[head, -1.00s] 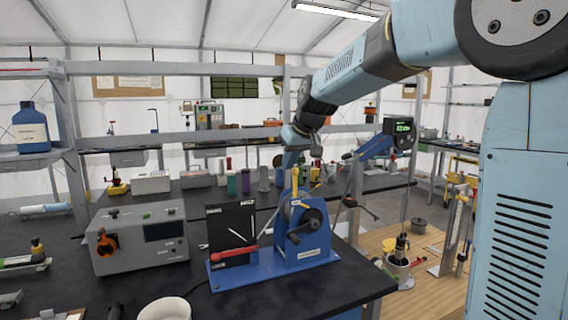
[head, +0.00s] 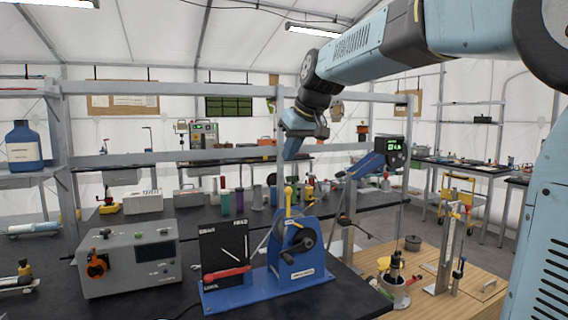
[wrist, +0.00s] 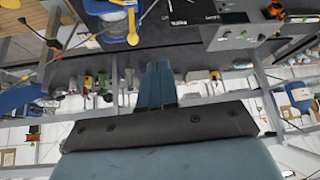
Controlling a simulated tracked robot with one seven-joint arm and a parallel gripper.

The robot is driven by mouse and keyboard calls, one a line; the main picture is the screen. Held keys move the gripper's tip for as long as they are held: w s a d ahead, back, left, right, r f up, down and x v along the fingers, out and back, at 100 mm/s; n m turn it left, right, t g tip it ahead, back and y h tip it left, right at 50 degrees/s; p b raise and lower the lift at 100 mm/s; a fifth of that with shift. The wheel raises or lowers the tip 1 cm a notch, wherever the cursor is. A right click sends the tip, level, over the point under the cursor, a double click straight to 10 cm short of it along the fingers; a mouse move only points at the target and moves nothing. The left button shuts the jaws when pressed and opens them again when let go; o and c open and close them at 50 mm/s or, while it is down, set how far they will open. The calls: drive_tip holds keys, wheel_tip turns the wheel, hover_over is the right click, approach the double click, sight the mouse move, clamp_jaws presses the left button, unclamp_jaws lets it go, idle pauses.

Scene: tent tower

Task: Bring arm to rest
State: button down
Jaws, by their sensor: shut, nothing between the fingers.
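My arm reaches from the right edge across the upper part of the head view, raised above the bench. My gripper (head: 291,156) hangs from its end, pointing down, with its fingers together and empty. It is above the blue crank device (head: 297,249) and apart from it. In the wrist view my gripper's blue fingers (wrist: 157,66) show side by side at the middle, with nothing between them. The wrist picture is upside down.
A grey box with an orange knob (head: 131,258) stands left on the dark bench. A blue arm with a green display (head: 394,150) rises right of my gripper. A shelf rail (head: 190,158) runs behind.

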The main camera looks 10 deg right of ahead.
drive_tip(key=shift+s+d+r, duration=0.2)
drive_tip(key=shift+r, duration=0.2)
drive_tip(key=s+d+f+m+h, duration=0.1)
drive_tip(key=s+d+f, duration=0.3)
drive_tip(key=s, duration=0.5)
drive_tip(key=s+d+f+m+h, duration=0.1)
drive_tip(key=s+d+f, duration=0.3)
drive_tip(key=s+f, duration=0.4)
drive_tip(key=s+d+f+m+h, duration=0.1)
drive_tip(key=s+d+f+m, duration=0.2)
drive_tip(key=s, duration=0.7)
wheel_tip(320, 180, down, 4)
drive_tip(key=shift+s+d+r, duration=0.2)
drive_tip(key=shift+s+d, duration=0.05)
drive_tip(key=shift+d, duration=0.85)
